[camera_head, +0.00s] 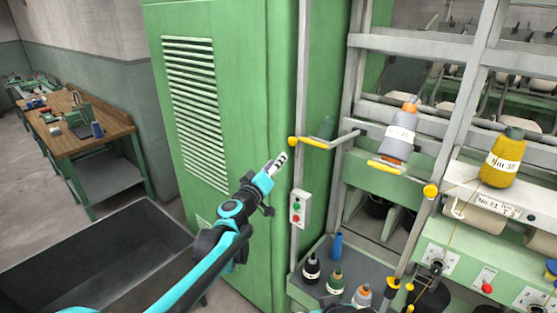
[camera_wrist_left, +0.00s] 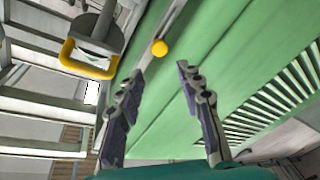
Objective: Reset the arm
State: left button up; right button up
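My left gripper (camera_head: 277,163) is raised in front of the green cabinet, left of the spinning frame, in the head view. In the left wrist view the fingers of this gripper (camera_wrist_left: 160,72) are spread apart with nothing between them. The green cabinet (camera_head: 225,60) fills the space behind it, and its face (camera_wrist_left: 240,50) also shows in the left wrist view. My right gripper is not clearly in view.
A yellow-ended bracket (camera_head: 315,143) is just right of the left gripper. A button box (camera_head: 299,208) is below it. A grey-blue spool (camera_head: 398,145) and a yellow spool (camera_head: 501,170) stand on the frame. A dark bin (camera_head: 100,255) and workbench (camera_head: 80,142) are left.

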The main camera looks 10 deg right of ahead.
pick_arm(q)
jog(key=s+a+f+m+g+y+b, duration=0.1)
jog(key=s+a+f+g+y+b, duration=0.6)
jog(key=s+a+f+b, duration=1.2)
jog(key=s+a+f+y, duration=0.3)
jog(key=s+a+f, duration=1.2)
jog(key=s+f, duration=0.3)
jog(key=shift+s+a+f+g+y, duration=0.15)
jog(key=shift+f+g+y, duration=0.25)
jog(key=shift+f, duration=0.25)
jog(key=shift+c, duration=0.5)
